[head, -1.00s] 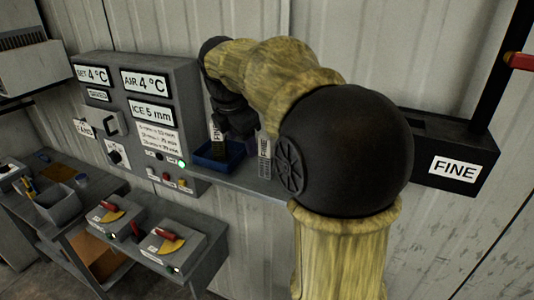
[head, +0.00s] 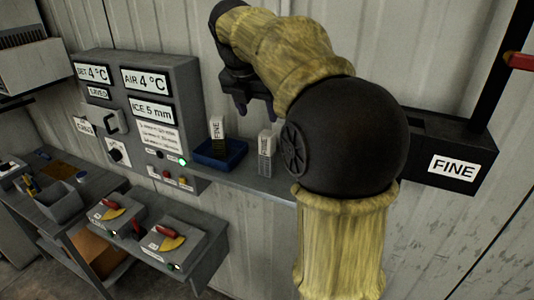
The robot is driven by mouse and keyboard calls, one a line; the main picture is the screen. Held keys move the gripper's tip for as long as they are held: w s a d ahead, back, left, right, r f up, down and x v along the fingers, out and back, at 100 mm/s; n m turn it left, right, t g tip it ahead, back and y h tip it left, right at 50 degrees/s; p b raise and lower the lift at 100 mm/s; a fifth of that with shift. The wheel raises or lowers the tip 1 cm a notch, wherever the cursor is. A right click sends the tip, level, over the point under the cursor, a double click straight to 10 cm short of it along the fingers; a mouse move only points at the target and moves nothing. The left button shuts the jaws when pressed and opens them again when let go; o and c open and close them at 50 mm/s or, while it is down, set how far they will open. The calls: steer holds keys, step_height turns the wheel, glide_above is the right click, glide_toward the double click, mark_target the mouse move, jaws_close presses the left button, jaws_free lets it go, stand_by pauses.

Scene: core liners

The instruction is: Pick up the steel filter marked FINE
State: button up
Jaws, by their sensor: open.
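The filter marked FINE (head: 217,134) stands upright in a blue tray on the grey shelf in the head view. It has a white label with dark letters at its upper part. A second similar filter (head: 265,152) stands upright on the shelf to its right; its label is too small to read surely. My gripper (head: 255,106) is open and empty, above and to the right of the FINE filter, with its dark fingers pointing down. The fingers are apart from both filters.
The blue tray (head: 232,150) rests on the shelf (head: 240,178) beside a grey control panel (head: 150,72). A black holder labelled FINE (head: 440,160) is on the wall at right. Grey boxes with red and yellow handles (head: 168,246) stand lower left.

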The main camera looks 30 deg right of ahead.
mark_target(264, 135)
steer(key=p+x, duration=0.1)
steer(key=x, duration=0.8)
steer(key=p+x, duration=0.2)
steer(key=x, duration=0.2)
steer(key=shift+s+d+f, duration=0.1)
steer(key=shift+d, duration=0.15)
steer(key=shift+d+f, duration=0.15)
steer(key=shift+f, duration=0.25)
steer(key=c, duration=1.1)
steer(key=shift+r, duration=0.1)
